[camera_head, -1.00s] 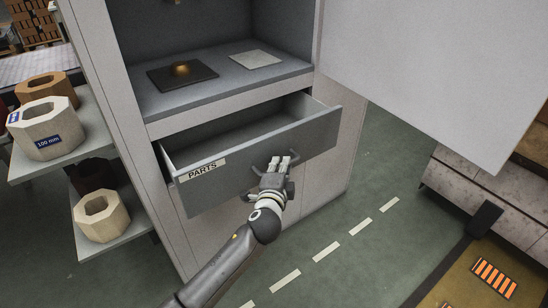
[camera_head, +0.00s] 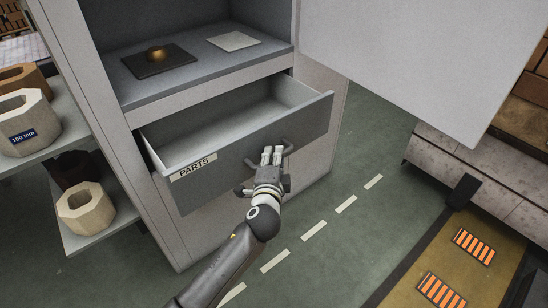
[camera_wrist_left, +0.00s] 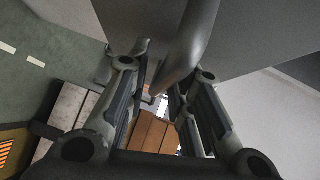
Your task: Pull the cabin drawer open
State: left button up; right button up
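The cabin drawer (camera_head: 226,167), a grey front with a PARTS label (camera_head: 193,167), is pulled part way out of the grey cabinet, and its empty pale inside shows. Its dark bar handle (camera_head: 289,147) runs across the front. My left gripper (camera_head: 271,155) is at the handle, fingers around its middle. The exact contact is partly hidden. My right gripper is not in view.
The shelf above the drawer holds a dark plate with a brass knob (camera_head: 157,56) and a pale plate (camera_head: 233,41). A side rack at the left holds octagonal blocks (camera_head: 86,209). A large light panel (camera_head: 420,60) hangs at the upper right. The green floor before the drawer is clear.

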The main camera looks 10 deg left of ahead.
pick_arm(q)
jog(key=s+d+r, duration=0.1)
jog(key=s, duration=1.1)
jog(key=shift+d+r, duration=0.2)
jog(key=shift+r, duration=0.15)
